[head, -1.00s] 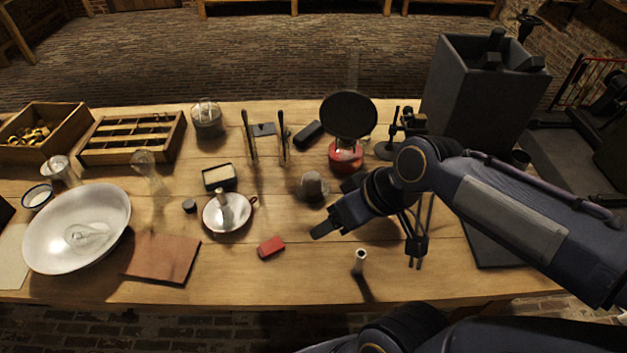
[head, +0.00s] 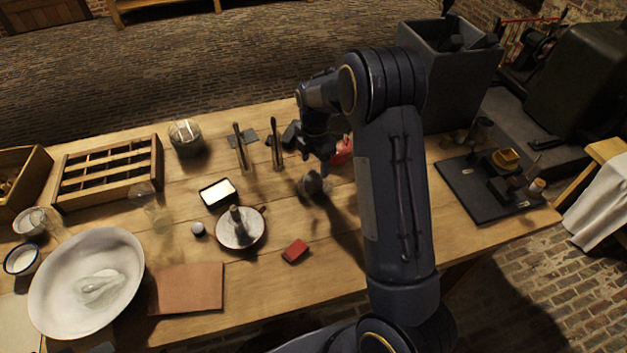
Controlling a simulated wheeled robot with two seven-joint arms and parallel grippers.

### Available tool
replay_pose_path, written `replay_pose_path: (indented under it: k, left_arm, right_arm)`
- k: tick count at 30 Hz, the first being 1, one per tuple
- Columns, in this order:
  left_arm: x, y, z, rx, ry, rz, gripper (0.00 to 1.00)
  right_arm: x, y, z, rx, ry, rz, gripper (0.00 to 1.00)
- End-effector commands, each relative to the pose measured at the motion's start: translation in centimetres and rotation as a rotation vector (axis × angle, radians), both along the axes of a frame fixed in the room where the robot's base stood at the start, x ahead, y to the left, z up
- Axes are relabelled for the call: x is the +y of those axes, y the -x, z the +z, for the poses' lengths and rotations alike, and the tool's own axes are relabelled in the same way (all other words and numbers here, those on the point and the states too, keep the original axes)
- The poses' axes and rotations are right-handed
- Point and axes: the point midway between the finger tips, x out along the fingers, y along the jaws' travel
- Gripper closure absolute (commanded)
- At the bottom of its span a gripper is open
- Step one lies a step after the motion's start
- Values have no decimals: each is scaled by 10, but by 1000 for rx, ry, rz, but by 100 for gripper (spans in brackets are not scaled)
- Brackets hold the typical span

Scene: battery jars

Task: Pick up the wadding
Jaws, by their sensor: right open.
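A soft grey lump that looks like the wadding (head: 313,184) lies on the table right of the middle, in the head view. My right gripper (head: 315,163) points down just above and behind it, with its jaws open and nothing visible between them. The fingertips are close to the lump; I cannot tell whether they touch it. My right forearm hides the table to the right of it. My left gripper is not in view.
A red block (head: 295,250) and a shallow pan (head: 254,239) stand nearer the front. A red-based object (head: 343,150) is partly hidden behind my right arm. Upright tools (head: 240,148) stand behind left. A dark board (head: 470,198) with small items lies at right.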

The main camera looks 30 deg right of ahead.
Motion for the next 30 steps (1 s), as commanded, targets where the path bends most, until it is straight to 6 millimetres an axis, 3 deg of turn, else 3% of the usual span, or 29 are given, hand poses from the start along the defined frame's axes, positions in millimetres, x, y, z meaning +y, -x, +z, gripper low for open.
replay_pose_path:
  k: [13, 22, 30]
  left_arm:
    - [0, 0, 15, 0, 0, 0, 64]
    - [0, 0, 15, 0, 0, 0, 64]
    - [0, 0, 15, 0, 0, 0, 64]
  right_arm:
    - [5, 3, -58, 3, -1, -3, 36]
    - [5, 2, -64, -1, -1, -4, 36]
    - [5, 2, -64, -1, -1, -4, 70]
